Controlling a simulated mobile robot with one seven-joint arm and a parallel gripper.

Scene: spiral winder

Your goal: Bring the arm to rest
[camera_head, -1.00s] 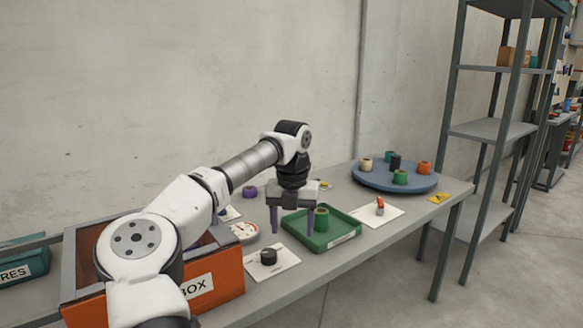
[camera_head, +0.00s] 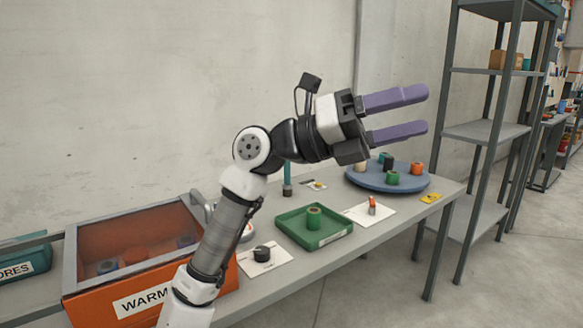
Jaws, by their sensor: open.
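My arm is raised above the table (camera_head: 300,283), bent at the elbow. My gripper (camera_head: 427,112) points to the right, high in front of the wall. Its two purple fingers are spread apart with nothing between them. The gripper is clear of the objects on the table. My arm hides part of the table's back middle.
A green tray (camera_head: 338,235) holds a green spool (camera_head: 314,217). A blue round turntable (camera_head: 372,184) carries several spools. An orange box (camera_head: 75,302) with a clear lid stands left. A black knob (camera_head: 262,253) and a red-tipped switch (camera_head: 372,205) sit on white cards. Grey shelves (camera_head: 480,130) stand right.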

